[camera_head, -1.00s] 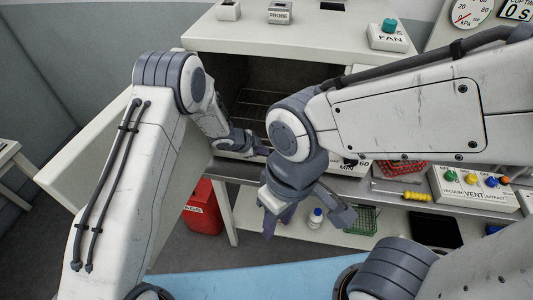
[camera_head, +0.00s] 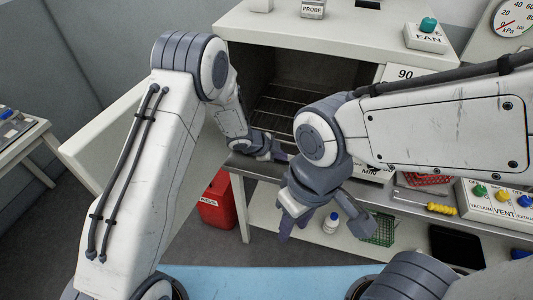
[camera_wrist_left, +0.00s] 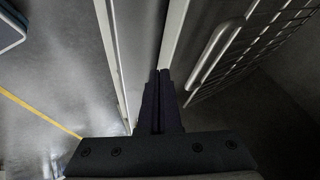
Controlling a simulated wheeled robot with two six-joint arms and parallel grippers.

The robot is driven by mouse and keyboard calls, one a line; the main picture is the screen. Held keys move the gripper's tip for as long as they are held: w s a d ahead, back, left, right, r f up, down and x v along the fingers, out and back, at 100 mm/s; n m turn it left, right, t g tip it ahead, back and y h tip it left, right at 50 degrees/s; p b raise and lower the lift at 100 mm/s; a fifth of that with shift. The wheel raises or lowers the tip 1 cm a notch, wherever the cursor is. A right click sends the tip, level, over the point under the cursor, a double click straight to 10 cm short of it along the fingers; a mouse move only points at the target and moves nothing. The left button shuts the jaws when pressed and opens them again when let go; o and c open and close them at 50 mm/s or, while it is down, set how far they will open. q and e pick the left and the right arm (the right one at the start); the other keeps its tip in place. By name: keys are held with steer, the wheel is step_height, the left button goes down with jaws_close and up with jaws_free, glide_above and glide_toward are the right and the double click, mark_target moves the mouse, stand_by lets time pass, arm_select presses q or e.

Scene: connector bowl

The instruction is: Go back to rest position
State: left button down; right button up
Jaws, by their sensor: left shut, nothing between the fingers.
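My left gripper (camera_head: 281,155) is shut and empty at the front lip of the open white oven (camera_head: 240,20), below its dark cavity. In the left wrist view, its two dark fingers (camera_wrist_left: 163,76) are together, with a pale edge beyond them and a wire rack to the right. My right gripper (camera_head: 290,225) hangs lower, pointing down in front of the bench. Neither gripper visibly holds anything.
The open oven door (camera_head: 95,150) stands beside my left arm. A wire rack (camera_head: 285,105) is inside the oven. A red container (camera_head: 215,205), a small white bottle (camera_head: 331,223) and a green basket (camera_head: 380,228) are below. A vent control box (camera_head: 500,205) is at right; a side table (camera_head: 22,135) is at far left.

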arm_select(q)
steer(key=s+a+r+n+t+y, duration=0.1)
steer(key=s+a+r+n+y, duration=0.15)
steer(key=r, duration=0.45)
steer(key=s+a+r+n+t+y, duration=0.1)
steer(key=s+a+r, duration=0.15)
steer(key=r, duration=0.45)
steer(key=s+a+r+n+g, duration=0.1)
steer(key=s+r+n+g, duration=0.1)
steer(key=s, duration=0.7)
steer(key=s+a+r+n+g+y, duration=0.1)
steer(key=s+n, duration=0.3)
steer(key=s, duration=0.6)
steer(key=s+a+r+n+g+y, duration=0.1)
steer(key=s+a+r+n+g, duration=0.1)
steer(key=s, duration=0.8)
steer(key=shift+a+r+n+g+b, duration=0.35)
steer(key=shift+r+n+g+b, duration=0.1)
steer(key=shift+r+n+g, duration=0.25)
steer(key=shift+d, duration=0.1)
